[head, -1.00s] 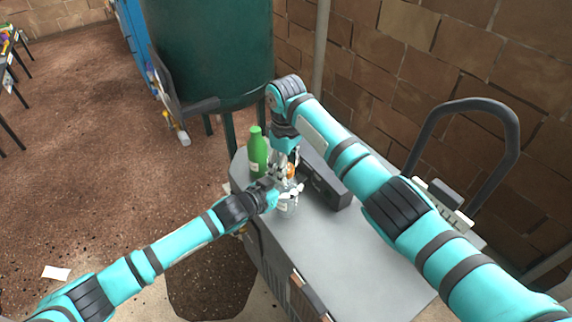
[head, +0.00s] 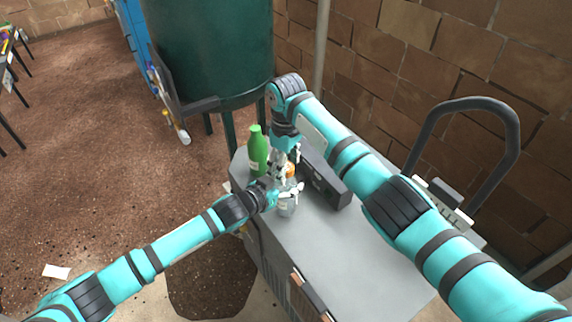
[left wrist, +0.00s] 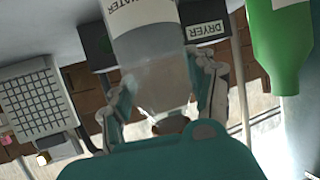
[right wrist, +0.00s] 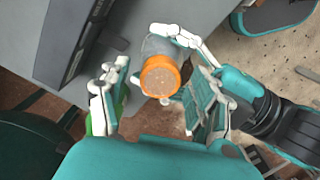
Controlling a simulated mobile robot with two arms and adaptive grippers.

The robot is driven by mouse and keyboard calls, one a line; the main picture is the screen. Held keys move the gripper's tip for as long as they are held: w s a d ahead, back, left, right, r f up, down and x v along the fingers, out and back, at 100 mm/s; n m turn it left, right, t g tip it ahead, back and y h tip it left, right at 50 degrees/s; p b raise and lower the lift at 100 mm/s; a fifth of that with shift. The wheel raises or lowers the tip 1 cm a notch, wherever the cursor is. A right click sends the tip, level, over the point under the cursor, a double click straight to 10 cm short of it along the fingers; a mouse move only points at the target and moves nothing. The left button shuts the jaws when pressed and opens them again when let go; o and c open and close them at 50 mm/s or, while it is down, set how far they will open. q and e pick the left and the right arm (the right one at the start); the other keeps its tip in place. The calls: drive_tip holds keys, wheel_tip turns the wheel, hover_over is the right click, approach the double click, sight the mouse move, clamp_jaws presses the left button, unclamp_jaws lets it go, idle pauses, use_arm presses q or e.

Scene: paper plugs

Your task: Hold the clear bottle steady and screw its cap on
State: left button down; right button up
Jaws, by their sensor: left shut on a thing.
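The clear bottle (head: 287,207) stands upright on the grey cart top. Its WATER label (left wrist: 143,14) shows in the left wrist view, where the picture is upside down. My left gripper (left wrist: 163,95) is shut around the upper part of the bottle. The orange cap (right wrist: 160,77) sits on top of the bottle; how tightly it is seated I cannot tell. My right gripper (right wrist: 155,98) is above the cap, its fingers spread to either side and apart from it. In the head view, the cap (head: 291,170) is partly hidden by the fingers.
A green bottle (head: 257,150) stands just left of my grippers. A dark box (head: 326,182), labelled DRYER in the left wrist view (left wrist: 207,28), lies close behind on the right. The cart top (head: 345,250) is clear toward the front. A brick wall stands behind.

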wheel_tip(320, 180, up, 12)
idle(0.6)
use_arm(q)
drive_tip(key=shift+c, duration=1.6)
unclamp_jaws()
drive_tip(key=v, duration=1.2)
drive_tip(key=shift+w+r, duration=0.1)
use_arm(e)
drive_tip(key=shift+f, duration=0.1)
